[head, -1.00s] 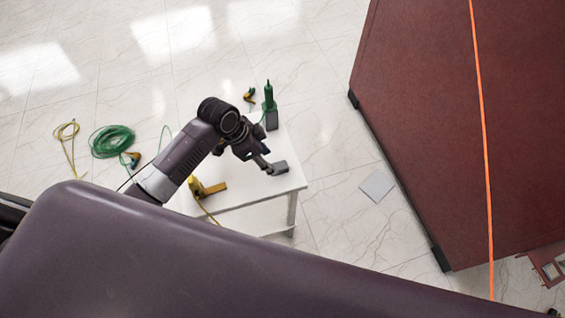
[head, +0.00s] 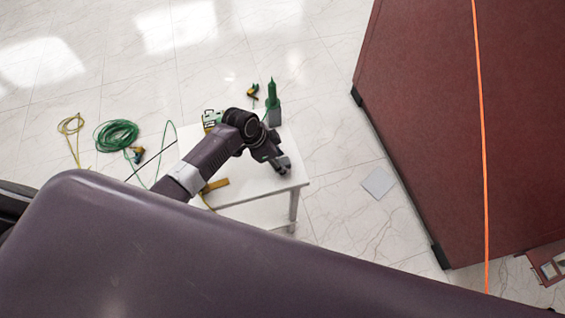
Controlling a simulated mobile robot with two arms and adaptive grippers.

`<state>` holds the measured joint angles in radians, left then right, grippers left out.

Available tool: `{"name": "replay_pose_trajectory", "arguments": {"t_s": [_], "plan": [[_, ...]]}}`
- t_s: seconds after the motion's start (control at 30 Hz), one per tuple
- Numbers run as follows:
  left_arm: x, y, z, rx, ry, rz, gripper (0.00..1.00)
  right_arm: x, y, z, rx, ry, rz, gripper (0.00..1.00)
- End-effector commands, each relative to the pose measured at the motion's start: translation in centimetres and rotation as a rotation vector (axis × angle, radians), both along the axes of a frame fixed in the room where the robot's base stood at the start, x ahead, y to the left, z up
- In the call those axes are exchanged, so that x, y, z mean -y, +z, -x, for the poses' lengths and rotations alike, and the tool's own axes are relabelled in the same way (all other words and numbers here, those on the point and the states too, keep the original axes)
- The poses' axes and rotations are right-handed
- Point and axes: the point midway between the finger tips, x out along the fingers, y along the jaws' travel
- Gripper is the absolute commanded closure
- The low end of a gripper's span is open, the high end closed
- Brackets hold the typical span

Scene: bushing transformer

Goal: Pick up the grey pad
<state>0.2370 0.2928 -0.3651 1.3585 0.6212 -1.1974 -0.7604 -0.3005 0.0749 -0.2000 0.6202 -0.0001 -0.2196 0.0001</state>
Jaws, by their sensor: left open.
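A small grey block, which looks like the grey pad (head: 286,162), is at the right end of the white table (head: 255,188). My left gripper (head: 280,165) is open, directly over or at the pad, and hides most of it. I cannot tell whether the fingers touch it. My right gripper is not in view.
A green bottle-like tool on a grey block (head: 273,108) stands at the table's back, and a yellow tool (head: 216,185) lies left. Green (head: 116,135) and yellow cable coils (head: 71,124) lie on the floor. A flat light-grey square (head: 378,183) lies right, before the large dark-red tank (head: 430,130).

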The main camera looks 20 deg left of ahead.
Motion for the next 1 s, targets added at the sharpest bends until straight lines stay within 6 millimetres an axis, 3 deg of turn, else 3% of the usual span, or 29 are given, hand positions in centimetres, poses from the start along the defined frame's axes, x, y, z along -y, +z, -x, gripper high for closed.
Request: {"name": "replay_pose_trajectory", "arguments": {"t_s": [0.13,0.47,0.77,1.0], "plan": [[0.0,0.0,0.0,0.001,0.000,0.000,0.56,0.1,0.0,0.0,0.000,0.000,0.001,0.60],[0.0,0.1,0.0,0.001,0.000,0.000,0.92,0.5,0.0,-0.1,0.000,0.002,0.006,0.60],[0.0,0.2,-0.1,0.001,0.000,0.000,0.93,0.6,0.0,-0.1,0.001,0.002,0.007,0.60],[-0.1,2.4,-0.2,0.005,0.000,0.000,0.93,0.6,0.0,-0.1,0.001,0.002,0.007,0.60]]}}
